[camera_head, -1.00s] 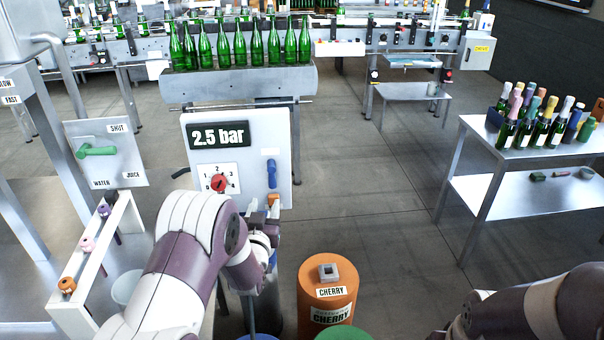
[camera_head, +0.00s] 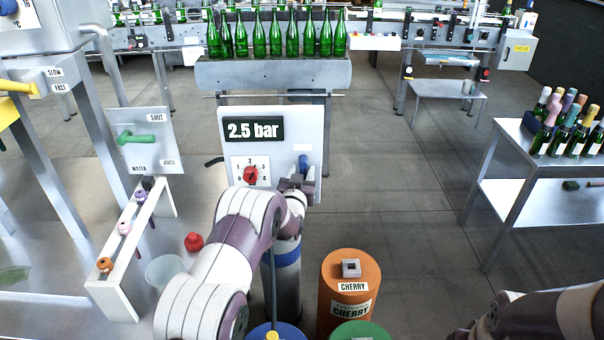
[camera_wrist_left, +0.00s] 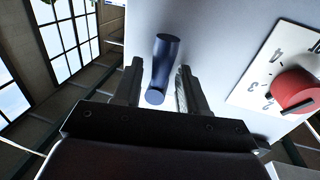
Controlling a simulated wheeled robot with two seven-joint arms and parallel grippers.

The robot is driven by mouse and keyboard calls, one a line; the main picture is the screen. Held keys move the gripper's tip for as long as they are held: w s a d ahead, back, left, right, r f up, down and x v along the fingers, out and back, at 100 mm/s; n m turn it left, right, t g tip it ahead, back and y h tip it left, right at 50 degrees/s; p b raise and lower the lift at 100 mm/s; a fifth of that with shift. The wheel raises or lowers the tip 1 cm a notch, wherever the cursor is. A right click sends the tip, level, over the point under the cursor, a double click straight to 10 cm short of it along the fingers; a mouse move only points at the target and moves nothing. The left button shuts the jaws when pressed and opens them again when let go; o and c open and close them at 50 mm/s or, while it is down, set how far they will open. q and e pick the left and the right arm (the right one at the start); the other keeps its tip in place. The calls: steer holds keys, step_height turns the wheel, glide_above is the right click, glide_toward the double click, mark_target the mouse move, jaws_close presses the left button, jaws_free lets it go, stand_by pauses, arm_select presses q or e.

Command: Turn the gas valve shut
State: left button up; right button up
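A blue valve handle (camera_head: 303,163) stands upright on the right side of a grey-white panel (camera_head: 288,128). The panel also carries a "2.5 bar" display (camera_head: 253,129) and a numbered dial with a red knob (camera_head: 251,175). My left gripper (camera_head: 297,181) is at the handle's lower part and hides some of it. In the left wrist view, the open fingers (camera_wrist_left: 158,88) stand on either side of the blue handle (camera_wrist_left: 166,62), with gaps visible; the right finger is nearer. The red knob (camera_wrist_left: 294,90) is to their right. My right arm shows at the lower right; its gripper is out of view.
Below the panel stand a blue-banded cylinder (camera_head: 287,252) and an orange "CHERRY" drum (camera_head: 347,289). Green bottles (camera_head: 276,35) stand in a row behind the panel. A white rack (camera_head: 118,285) is at left, near a red object (camera_head: 194,241). Floor right of the panel is clear.

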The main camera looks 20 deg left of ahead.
arm_select(q)
jaws_close()
steer(key=n+y+b, duration=0.1)
steer(key=n+b, duration=0.4)
steer(key=b, duration=0.2)
steer(key=d+n+t+y+b, duration=0.1)
steer(key=n+b, duration=0.4)
steer(key=b, duration=0.3)
steer(key=d+n+y+b, duration=0.1)
steer(key=n+b, duration=0.5)
steer(key=b, duration=0.2)
steer(key=shift+w+d+r+t, duration=0.25)
steer(key=shift+w+r+t, duration=0.05)
steer(key=shift+w+r, duration=0.05)
steer(key=shift+r+n+y+b, duration=0.3)
steer(key=shift+n+b, duration=0.55)
steer(key=shift+n, duration=0.2)
steer(key=shift+r+n+y+b, duration=0.25)
steer(key=shift+n+b, duration=0.55)
steer(key=shift+n, duration=0.25)
steer(key=shift+o, duration=1.2)
jaws_free()
steer(key=shift+r, duration=0.1)
